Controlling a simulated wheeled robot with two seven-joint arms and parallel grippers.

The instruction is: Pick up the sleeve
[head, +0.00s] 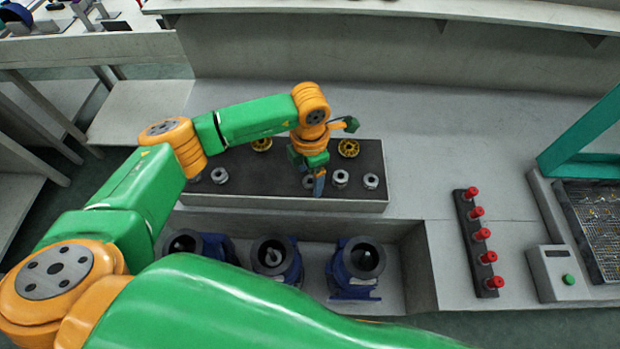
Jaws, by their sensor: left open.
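Several short silver ring-shaped parts stand in a row along the front of a dark tray (270,165); they look like sleeves. One silver part (308,182) is partly hidden by my left gripper (317,182). Another silver part (340,178) stands just right of the gripper, and a further one (371,181) is near the tray's right end. One more silver part (219,175) is at the left. My left gripper points down over the tray's front row, open, with nothing visibly held. I cannot tell whether it touches a part. My right gripper is out of view.
Yellow wheel-like parts (348,148) sit at the tray's back. Blue pump housings (355,268) stand in a recess in front of the tray. A rack with red knobs (481,233) and a control box (557,272) are at the right. The bench behind the tray is clear.

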